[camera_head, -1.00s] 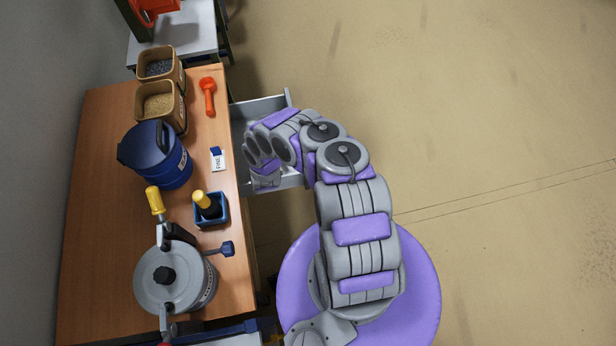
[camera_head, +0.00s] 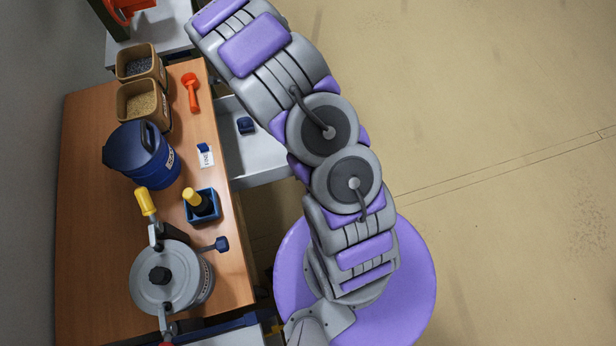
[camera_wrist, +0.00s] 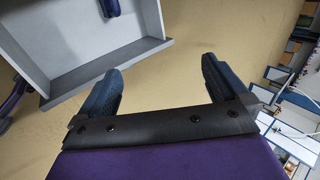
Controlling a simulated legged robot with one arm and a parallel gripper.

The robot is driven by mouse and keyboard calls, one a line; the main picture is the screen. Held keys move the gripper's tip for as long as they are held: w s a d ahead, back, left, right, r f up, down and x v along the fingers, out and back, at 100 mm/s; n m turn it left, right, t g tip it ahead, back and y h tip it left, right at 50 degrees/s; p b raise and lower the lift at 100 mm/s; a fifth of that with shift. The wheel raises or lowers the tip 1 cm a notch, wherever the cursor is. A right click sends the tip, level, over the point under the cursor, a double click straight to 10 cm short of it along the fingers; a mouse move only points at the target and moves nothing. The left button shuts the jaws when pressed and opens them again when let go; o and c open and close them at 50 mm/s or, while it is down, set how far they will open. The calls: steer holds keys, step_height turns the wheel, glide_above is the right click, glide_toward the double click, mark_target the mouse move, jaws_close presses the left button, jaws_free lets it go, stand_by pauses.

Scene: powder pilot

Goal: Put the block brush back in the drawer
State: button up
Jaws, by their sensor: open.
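A small dark blue block, which looks like the block brush (camera_head: 246,125), lies inside the open grey drawer (camera_head: 262,165). In the wrist view, part of the brush (camera_wrist: 110,8) shows at the top edge, on the floor of the drawer (camera_wrist: 95,68). My gripper (camera_wrist: 160,88) is open, with nothing between its two dark blue fingers. It is outside the drawer's wall and apart from the brush. In the head view my arm covers the right part of the drawer, and my gripper does not show there.
The wooden table (camera_head: 85,220) holds a blue lidded tub (camera_head: 145,160), a red scoop (camera_head: 191,92), two bins of granules, a blue box (camera_head: 201,208) with a yellow-topped item, and a grey lidded pot (camera_head: 170,280). Open floor (camera_head: 500,130) lies to the right.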

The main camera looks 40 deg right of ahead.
steer(key=s+a+r+n+g+y, duration=0.1)
steer(key=s+a+r+n+g, duration=0.15)
steer(key=s+r+n, duration=0.5)
steer(key=s+a+r+n+g+y, duration=0.1)
steer(key=s+a+r+n+g, duration=0.15)
steer(key=s+r, duration=0.9)
steer(key=s+a+r+n+g, duration=0.1)
steer(key=s+n, duration=0.3)
steer(key=s, duration=0.5)
steer(key=s+a+r+n+g, duration=0.1)
steer(key=s+a+r+n, duration=0.1)
steer(key=s, duration=0.8)
steer(key=s+a+r+n+g, duration=0.1)
steer(key=s+r+n, duration=0.3)
steer(key=s, duration=0.6)
steer(key=shift+a+n+g+y, duration=0.3)
steer(key=shift+a+n, duration=0.25)
steer(key=shift+n, duration=0.35)
